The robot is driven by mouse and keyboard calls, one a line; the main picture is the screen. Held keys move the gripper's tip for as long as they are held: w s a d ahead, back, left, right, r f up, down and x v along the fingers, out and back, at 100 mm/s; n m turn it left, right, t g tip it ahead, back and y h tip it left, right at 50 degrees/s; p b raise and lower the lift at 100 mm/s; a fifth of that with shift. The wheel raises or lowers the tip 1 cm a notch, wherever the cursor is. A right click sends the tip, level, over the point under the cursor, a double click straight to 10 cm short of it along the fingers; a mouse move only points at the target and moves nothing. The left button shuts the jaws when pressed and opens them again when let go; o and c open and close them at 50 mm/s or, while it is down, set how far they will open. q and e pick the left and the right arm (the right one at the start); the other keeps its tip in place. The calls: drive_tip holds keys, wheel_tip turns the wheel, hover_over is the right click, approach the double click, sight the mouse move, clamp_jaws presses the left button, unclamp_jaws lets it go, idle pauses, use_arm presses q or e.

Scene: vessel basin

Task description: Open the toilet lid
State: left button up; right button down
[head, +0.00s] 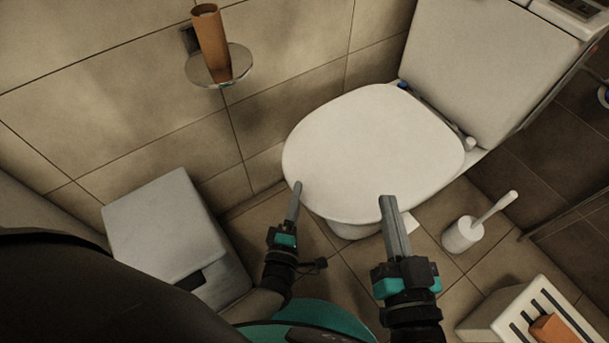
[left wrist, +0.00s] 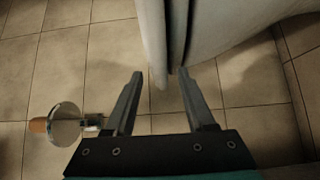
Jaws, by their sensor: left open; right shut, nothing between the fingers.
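The white toilet lid (head: 375,145) is down and covers the bowl of the toilet. Its hinge lies at the upper right, against the white tank (head: 490,65). My left gripper (head: 297,190) is at the lid's lower left edge in the head view. In the left wrist view, its open fingers (left wrist: 158,80) stand apart, with the edge of the lid (left wrist: 152,45) near and between their tips; contact cannot be told. A dark gap (left wrist: 178,35) runs beside the lid edge. My right gripper (head: 387,203) is shut and empty, in front of the lid's near edge in the head view.
A white bin (head: 165,225) stands at the left. A paper holder with a brown roll (head: 211,45) is on the tiled wall. A toilet brush (head: 465,232) stands right of the bowl. A slatted white box (head: 530,310) with an orange item is at the lower right.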

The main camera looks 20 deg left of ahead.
use_arm(q)
drive_tip(key=shift+w+a, duration=0.1)
drive_tip(key=shift+w, duration=0.4)
drive_tip(key=shift+s, duration=0.15)
drive_tip(key=shift+c, duration=0.5)
clamp_jaws()
idle(0.5)
